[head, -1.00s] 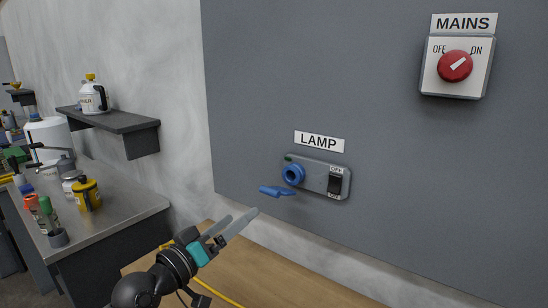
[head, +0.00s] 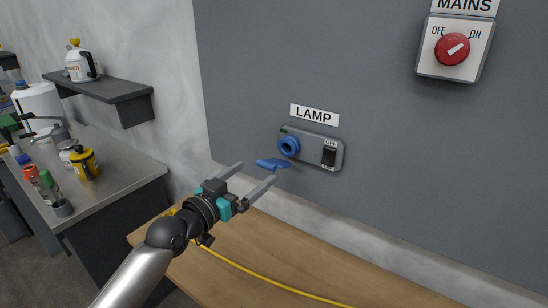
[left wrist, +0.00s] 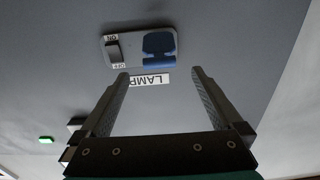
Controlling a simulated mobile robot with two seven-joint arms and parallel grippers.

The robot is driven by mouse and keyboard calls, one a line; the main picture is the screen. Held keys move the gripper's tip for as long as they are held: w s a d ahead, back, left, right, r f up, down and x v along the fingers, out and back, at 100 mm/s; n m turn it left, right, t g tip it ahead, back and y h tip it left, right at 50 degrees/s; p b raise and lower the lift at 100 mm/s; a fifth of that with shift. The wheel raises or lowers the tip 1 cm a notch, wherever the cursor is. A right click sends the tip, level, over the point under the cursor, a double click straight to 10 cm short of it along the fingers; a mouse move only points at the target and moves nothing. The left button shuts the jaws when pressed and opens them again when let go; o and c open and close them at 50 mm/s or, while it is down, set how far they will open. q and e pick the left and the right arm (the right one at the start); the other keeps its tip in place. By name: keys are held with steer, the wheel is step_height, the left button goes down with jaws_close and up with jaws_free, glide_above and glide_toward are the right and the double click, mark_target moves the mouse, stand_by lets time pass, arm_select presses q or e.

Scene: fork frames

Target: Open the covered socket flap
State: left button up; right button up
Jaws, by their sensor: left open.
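I see no clear contact. In the left wrist view the panel is upside down, and the blue flap (left wrist: 159,45) lies beyond and between the fingertips (left wrist: 160,72). My right gripper is out of view.
A black OFF/ON rocker switch (head: 329,155) sits on the panel's right end. The MAINS box (head: 456,48) with a red knob is at upper right. A wooden bench top (head: 270,255) with a yellow cable lies below. A cluttered counter (head: 125,180) and shelf (head: 110,88) stand left.

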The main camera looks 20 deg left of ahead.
mark_target(269, 163)
arm_select(q)
steer(key=x, duration=0.9)
steer(key=shift+w, duration=0.1)
jaws_close()
stand_by(0.8)
